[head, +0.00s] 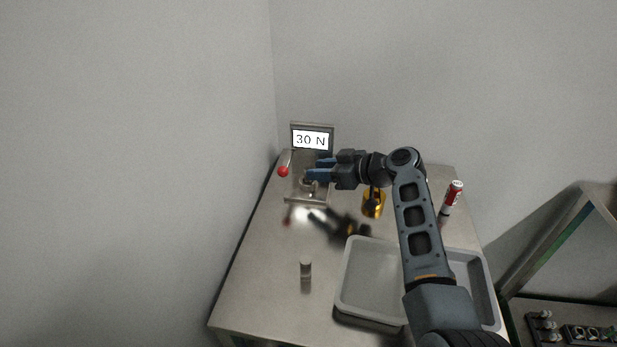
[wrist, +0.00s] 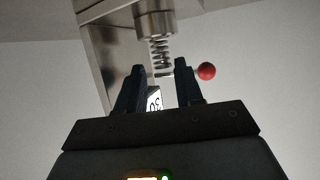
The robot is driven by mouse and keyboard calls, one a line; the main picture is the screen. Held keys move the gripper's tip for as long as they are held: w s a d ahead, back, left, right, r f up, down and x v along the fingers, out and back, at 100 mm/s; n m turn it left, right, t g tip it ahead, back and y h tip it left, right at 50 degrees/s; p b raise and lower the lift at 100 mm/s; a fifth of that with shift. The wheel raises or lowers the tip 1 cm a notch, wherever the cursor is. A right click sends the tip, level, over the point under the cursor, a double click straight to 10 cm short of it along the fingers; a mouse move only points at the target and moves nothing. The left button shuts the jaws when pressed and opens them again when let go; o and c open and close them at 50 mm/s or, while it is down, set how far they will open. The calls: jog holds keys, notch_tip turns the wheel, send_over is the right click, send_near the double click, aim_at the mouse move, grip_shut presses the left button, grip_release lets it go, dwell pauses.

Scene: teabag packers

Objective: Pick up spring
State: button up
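A metal coil spring (wrist: 160,52) shows in the wrist view, with one end at a round metal holder (wrist: 156,22) of the tester. My gripper is open, with its fingertips on either side of the spring's free end in the wrist view (wrist: 160,80). I see no finger touching the spring. In the head view my gripper (head: 318,168) is over the force tester (head: 306,200), whose display (head: 312,140) reads 30 N. The spring is not clear in the head view. The display looks upside down in the wrist view.
A red ball knob (head: 283,171) on a lever is left of my gripper. The front left of the table is clear.

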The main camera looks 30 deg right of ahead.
jog(key=x, duration=0.4)
jog(key=shift+a+f, duration=0.1)
jog(key=shift+a, duration=0.05)
jog(key=shift+s, duration=0.1)
grip_shut()
